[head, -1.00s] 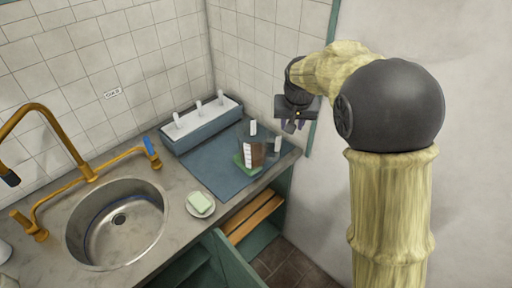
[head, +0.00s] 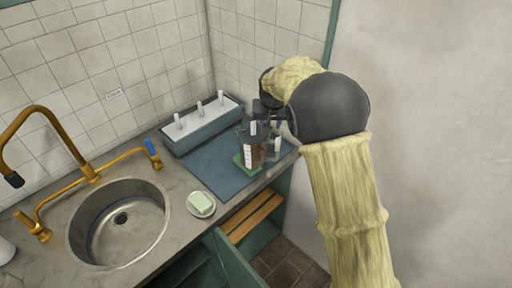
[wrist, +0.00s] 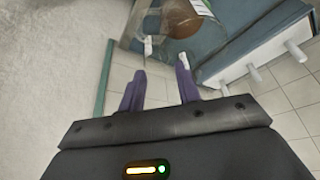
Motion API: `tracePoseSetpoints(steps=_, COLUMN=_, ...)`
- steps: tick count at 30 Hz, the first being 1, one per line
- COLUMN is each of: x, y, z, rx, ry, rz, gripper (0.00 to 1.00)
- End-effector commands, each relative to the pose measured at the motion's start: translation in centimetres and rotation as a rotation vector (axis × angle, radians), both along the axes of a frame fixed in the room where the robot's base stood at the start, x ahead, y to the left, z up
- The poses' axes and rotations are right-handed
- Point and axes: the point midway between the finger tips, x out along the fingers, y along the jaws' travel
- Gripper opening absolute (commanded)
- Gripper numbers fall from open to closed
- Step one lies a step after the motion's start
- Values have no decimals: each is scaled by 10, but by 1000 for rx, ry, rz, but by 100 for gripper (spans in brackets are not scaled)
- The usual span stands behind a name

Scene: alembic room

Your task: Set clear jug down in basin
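The clear jug (head: 246,148) stands on the blue mat at the right end of the counter, with a white label and something brown showing at it. In the wrist view the jug (wrist: 172,22) is at the top, beyond my fingertips. My gripper (wrist: 158,80) is open, its two purple fingers apart with nothing between them. In the head view my gripper is close behind and right of the jug, its fingers hard to make out. The round steel basin (head: 140,238) is sunk in the counter at left and looks empty.
A soap dish (head: 201,205) with green soap sits between basin and mat (head: 205,165). A blue-grey box (head: 203,130) with white pegs stands along the wall. A brass tap (head: 88,172) arches beside the basin. An open green cabinet door (head: 235,260) is below the counter.

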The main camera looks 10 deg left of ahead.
Motion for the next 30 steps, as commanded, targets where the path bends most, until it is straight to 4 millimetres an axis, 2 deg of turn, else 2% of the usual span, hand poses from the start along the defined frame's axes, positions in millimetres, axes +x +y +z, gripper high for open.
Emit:
tracePoseSetpoints(steps=6, x=14, y=4, z=-35, rx=-2, ry=3, rz=0, gripper=33)
tracePoseSetpoints(steps=10, x=20, y=6, z=-51, rx=0, ry=2, rz=0, gripper=33)
tracePoseSetpoints(steps=25, x=25, y=7, z=-61, rx=1, ry=1, rz=0, gripper=33)
tracePoseSetpoints(steps=30, x=31, y=10, z=-76, rx=-2, ry=3, rz=1, gripper=33)
